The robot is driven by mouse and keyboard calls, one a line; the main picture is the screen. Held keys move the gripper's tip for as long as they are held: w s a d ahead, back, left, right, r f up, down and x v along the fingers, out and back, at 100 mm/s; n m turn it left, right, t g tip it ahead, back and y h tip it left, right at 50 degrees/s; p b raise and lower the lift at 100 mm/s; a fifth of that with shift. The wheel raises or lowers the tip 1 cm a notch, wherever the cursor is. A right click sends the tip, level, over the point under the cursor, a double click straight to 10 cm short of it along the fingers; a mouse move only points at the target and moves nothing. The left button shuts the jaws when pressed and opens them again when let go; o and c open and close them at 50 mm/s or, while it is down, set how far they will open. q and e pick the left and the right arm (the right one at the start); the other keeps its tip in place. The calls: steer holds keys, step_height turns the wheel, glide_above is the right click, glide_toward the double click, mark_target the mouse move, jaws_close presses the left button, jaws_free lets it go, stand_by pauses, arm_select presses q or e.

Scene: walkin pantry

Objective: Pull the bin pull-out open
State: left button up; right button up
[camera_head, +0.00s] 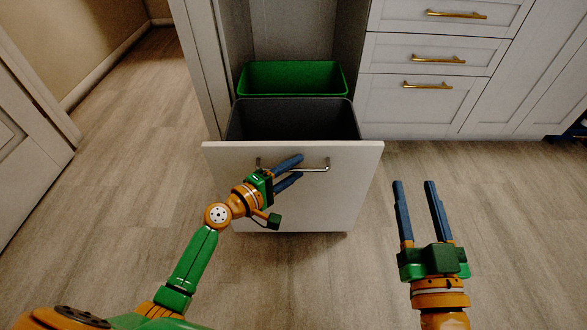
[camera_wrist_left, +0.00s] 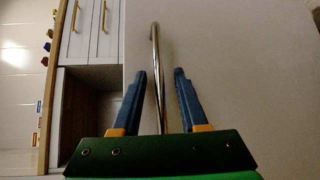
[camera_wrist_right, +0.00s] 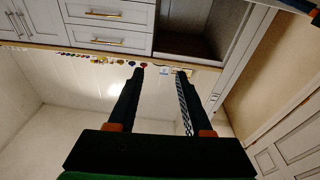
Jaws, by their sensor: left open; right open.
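The bin pull-out stands out from the cabinet, its white front panel (camera_head: 330,200) well forward of the frame. A grey bin (camera_head: 290,118) and a green bin (camera_head: 292,78) show behind the panel. A metal bar handle (camera_head: 318,169) runs across the panel's upper part. My left gripper (camera_head: 300,168) is open at the handle; in the left wrist view the handle bar (camera_wrist_left: 156,60) runs between its two blue fingers (camera_wrist_left: 160,75), with gaps at the fingers. My right gripper (camera_head: 414,184) is open and empty over the floor, right of the panel.
White drawers with brass handles (camera_head: 428,85) stand right of the pull-out. A white door (camera_head: 30,140) is at the far left. The wood floor (camera_head: 130,130) is clear on both sides of the pull-out.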

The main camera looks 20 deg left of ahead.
arm_select(q)
steer(key=p+v, duration=0.1)
steer(key=v, duration=0.6)
arm_select(e)
step_height(320, 180, down, 6)
steer(key=d+g+h, duration=0.1)
steer(key=g, duration=0.2)
steer(key=shift+s+f+g+h, duration=0.2)
steer(key=shift+g+h, duration=0.1)
steer(key=shift+g, duration=0.1)
arm_select(q)
steer(key=shift+s, duration=0.1)
